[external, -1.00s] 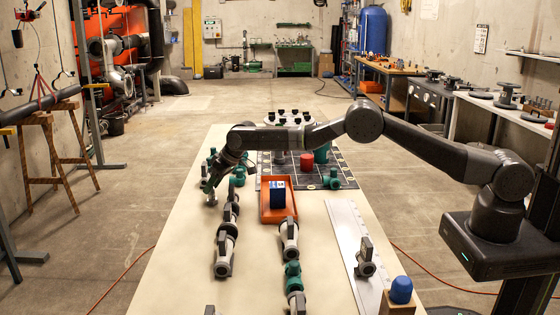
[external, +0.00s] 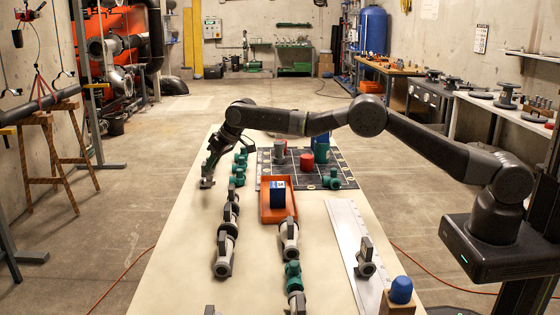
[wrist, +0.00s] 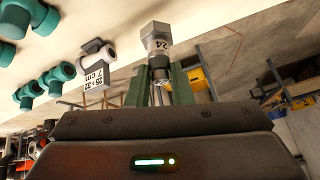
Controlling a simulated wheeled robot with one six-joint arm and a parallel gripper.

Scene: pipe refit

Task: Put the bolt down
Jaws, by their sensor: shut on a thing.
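The bolt (wrist: 157,40) is grey with a hexagonal head and a white band marked 24. It sits between the two green fingers of my gripper (wrist: 160,84) in the wrist view, head pointing away from the palm. In the external view my gripper (external: 211,166) is over the left edge of the cream table (external: 165,245), fingers pointing down. The bolt (external: 207,183) shows at the fingertips, close to the table top. I cannot tell whether it touches the table.
Green fittings (external: 238,174) stand just right of my gripper, and a row of grey pipe parts (external: 226,250) lies nearer. An orange tray (external: 265,214) holds a blue box (external: 277,195). A dark gridded mat (external: 335,165) lies behind. The table's left strip is clear.

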